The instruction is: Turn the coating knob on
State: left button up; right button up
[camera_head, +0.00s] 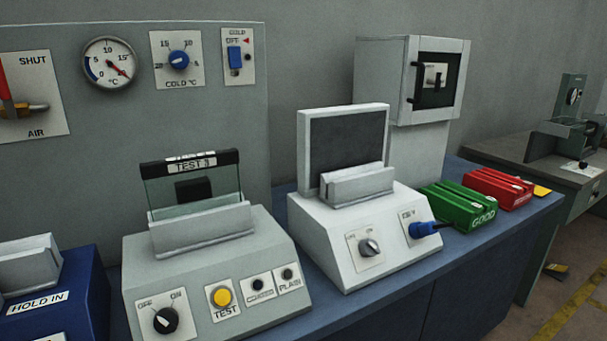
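A black rotary knob (165,320) is on the front of the grey test box (280,245), on a plate marked OFF at left and ON at right. Its pale mark seems to lean toward OFF. I cannot read a coating label on either knob. A glass plate with a black "TEST" top strip (190,163) stands upright in the grey box's holder. Neither gripper is in view.
A yellow TEST button (221,297) and two small lamps sit beside the black knob. A blue plug (426,229) sticks out right of the grey knob. Green (458,205) and red (497,188) blocks lie farther right. A blue HOLD IN box (60,290) is at left.

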aim_at(166, 321)
jog(key=u, duration=1.8)
jog(key=k, duration=0.35)
jog(key=u, duration=0.3)
